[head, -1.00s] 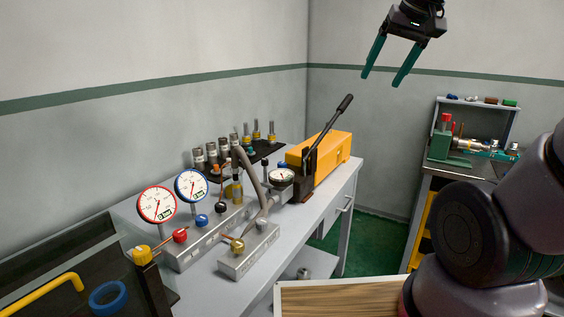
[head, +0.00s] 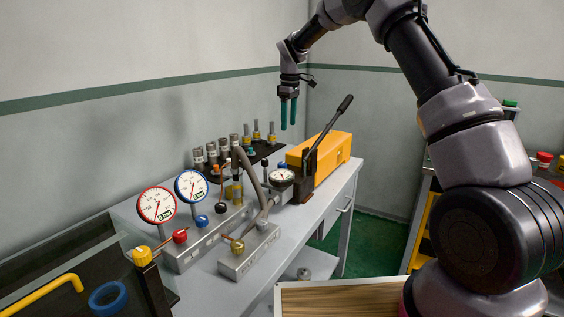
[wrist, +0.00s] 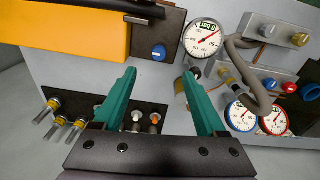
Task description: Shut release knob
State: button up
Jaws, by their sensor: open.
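The orange hand pump (head: 325,150) stands on the bench with its black lever (head: 332,128) tilted up. In the wrist view a blue knob (wrist: 159,52) sits on the dark end block of the pump (wrist: 75,28), beside the white dial (wrist: 203,38). My gripper (head: 288,127) is open and empty, fingers pointing down above the back of the bench. In the wrist view the knob shows just past the open fingertips (wrist: 159,75), apart from them.
Two round gauges, red-rimmed (head: 157,204) and blue-rimmed (head: 191,186), stand on a grey manifold with red, blue and black knobs. A grey hose (head: 248,170) arches near the dial. Several fittings (head: 222,150) stand on a black mat by the wall.

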jog(key=n, duration=0.1)
send_near(282, 163)
jog(key=shift+g, duration=0.3)
notch_tip(282, 163, down, 9)
jog(key=shift+a+r, duration=0.1)
jog(key=shift+w, duration=0.1)
grip_shut()
